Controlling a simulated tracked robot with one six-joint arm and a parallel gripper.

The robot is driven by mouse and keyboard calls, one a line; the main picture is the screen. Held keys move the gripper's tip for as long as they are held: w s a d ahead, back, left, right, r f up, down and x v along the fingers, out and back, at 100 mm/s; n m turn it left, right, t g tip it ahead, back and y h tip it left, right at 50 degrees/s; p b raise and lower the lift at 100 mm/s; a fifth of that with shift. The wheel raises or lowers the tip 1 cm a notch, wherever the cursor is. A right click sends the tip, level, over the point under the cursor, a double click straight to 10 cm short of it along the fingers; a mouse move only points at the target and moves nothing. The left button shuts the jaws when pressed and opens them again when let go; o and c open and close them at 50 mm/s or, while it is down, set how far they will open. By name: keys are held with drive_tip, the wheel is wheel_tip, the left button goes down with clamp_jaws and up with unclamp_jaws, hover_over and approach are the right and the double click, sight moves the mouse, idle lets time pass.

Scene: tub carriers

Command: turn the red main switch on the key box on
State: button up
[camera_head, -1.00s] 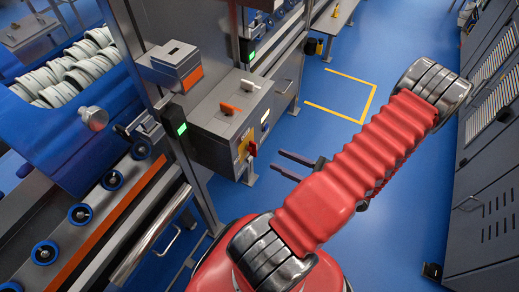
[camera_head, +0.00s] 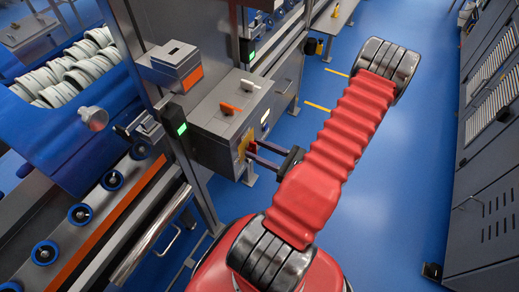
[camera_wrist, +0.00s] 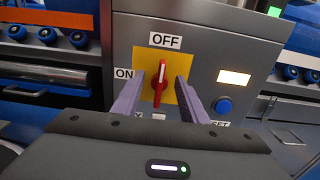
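The red main switch (camera_wrist: 160,84) sits on a yellow plate (camera_wrist: 183,60) on the grey front of the key box (camera_wrist: 215,50). Its handle stands upright, with its white mark towards the OFF label (camera_wrist: 166,40). The ON label (camera_wrist: 124,74) is to the left of the plate. My gripper (camera_wrist: 160,79) is open, one finger on each side of the handle, with visible gaps. In the head view my gripper (camera_head: 251,151) reaches the front of the key box (camera_head: 212,119), and its fingers partly hide the switch there.
A blue button (camera_wrist: 223,106) and a lit panel (camera_wrist: 234,77) are right of the switch. An orange lever (camera_head: 228,109) and a white lever (camera_head: 250,85) are on top of the box. A roller conveyor (camera_head: 112,180) runs at left. Blue floor at right is clear.

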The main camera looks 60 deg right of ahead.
drive_tip(key=c, duration=0.9)
drive_tip(key=shift+d, duration=0.25)
clamp_jaws()
drive_tip(key=shift+a, duration=0.2)
